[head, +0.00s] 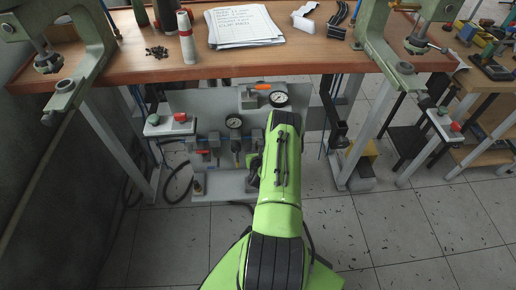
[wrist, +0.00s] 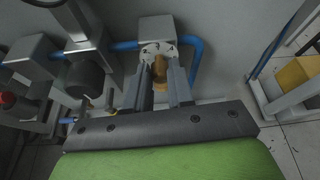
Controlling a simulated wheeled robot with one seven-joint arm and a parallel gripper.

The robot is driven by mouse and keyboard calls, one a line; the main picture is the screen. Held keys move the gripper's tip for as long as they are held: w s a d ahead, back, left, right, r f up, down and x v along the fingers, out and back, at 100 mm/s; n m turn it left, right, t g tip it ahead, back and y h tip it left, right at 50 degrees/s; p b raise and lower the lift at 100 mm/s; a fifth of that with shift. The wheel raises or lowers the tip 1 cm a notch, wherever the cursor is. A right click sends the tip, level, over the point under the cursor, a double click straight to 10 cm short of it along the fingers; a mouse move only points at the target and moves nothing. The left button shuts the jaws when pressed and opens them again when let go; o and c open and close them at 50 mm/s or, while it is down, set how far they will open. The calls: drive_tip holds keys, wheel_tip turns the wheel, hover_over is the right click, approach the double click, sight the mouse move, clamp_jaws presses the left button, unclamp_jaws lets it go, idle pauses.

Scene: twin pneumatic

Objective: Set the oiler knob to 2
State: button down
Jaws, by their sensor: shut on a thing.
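The oiler knob (wrist: 160,76) is a brass-coloured knob in the upper middle of the wrist view. Behind it is a pale dial face (wrist: 157,48) with dark numerals on a grey block (wrist: 156,28). I cannot read clearly which number the knob points to. My gripper (wrist: 161,67) is shut on the knob, one grey finger on each side of it. In the head view my green arm reaches to the pneumatic panel under the bench and hides the knob and my fingers.
Blue tubes (wrist: 195,62) run beside the dial block. A dark round part (wrist: 84,75) and a red knob (wrist: 8,98) are to the left. A table leg (head: 352,158) and yellow box (head: 361,172) stand to the right.

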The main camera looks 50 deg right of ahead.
drive_tip(key=n+g+h+p, duration=0.1)
drive_tip(key=n, duration=0.1)
drive_tip(key=n+h+p, duration=0.1)
drive_tip(key=n, duration=0.1)
drive_tip(key=n+g+h+p, duration=0.1)
drive_tip(key=n, duration=0.1)
drive_tip(key=shift+w+a+f+n+g+h, duration=0.3)
drive_tip(key=shift+a+n, duration=0.05)
drive_tip(key=shift+n, duration=0.05)
idle(0.3)
idle(0.4)
drive_tip(key=c, duration=1)
unclamp_jaws()
